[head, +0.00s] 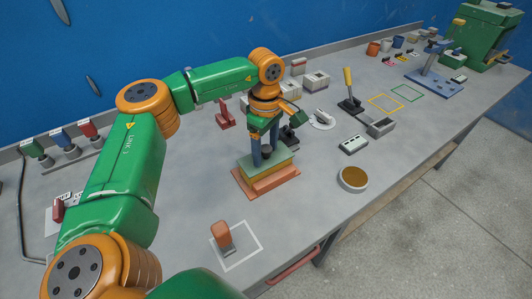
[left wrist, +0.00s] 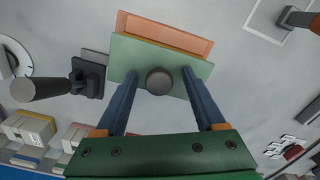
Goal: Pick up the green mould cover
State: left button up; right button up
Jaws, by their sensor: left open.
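The green mould cover (head: 280,166) lies on top of the orange mould base (head: 266,183) near the middle of the bench. In the left wrist view the cover (left wrist: 136,49) has a dark round knob (left wrist: 159,81) on it, and the orange base (left wrist: 165,32) shows past its far edge. My left gripper (head: 265,160) is over the cover, pointing down. In the left wrist view its two blue fingers (left wrist: 159,82) are apart, one on each side of the knob, with gaps to it. Whether the fingertips touch the cover cannot be told. My right gripper does not show.
An orange-handled tool (head: 222,235) stands in a white outlined square in front. A round pot (head: 353,179) and a small white box (head: 353,144) lie to the right. A black-based lever (head: 350,97) and pale boxes (head: 316,80) are behind.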

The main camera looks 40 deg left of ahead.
pick_arm(q)
jog(key=shift+w, duration=0.1)
jog(key=shift+c, duration=0.9)
grip_shut()
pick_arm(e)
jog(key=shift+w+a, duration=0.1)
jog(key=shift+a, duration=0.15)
